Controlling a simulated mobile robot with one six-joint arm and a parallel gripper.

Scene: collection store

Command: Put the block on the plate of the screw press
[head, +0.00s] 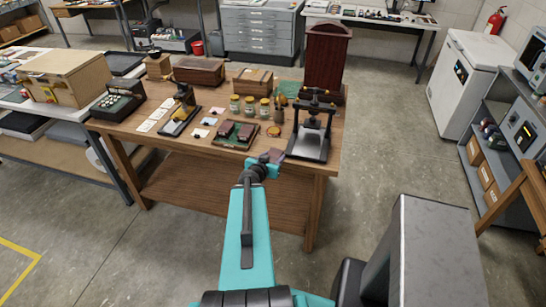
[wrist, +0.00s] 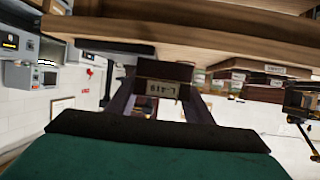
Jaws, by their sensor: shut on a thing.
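The screw press (head: 313,118) stands at the right front of the wooden table, with a dark frame and a pale plate (head: 308,146) at its base. My gripper (head: 268,162) is at the table's front edge, left of and in front of the press. It is shut on a dark block (wrist: 165,72) with a small pale label, which reads upside down in the wrist view. The block shows small and purplish in the head view (head: 276,155). It is apart from the plate. The press is not clearly seen in the wrist view.
A green tray (head: 217,141) with dark red blocks lies left of the press on the wooden table (head: 140,130). Jars (head: 250,105) stand behind it. A tall dark red case (head: 327,55) stands behind the press. Cards and a brass instrument (head: 183,103) are further left.

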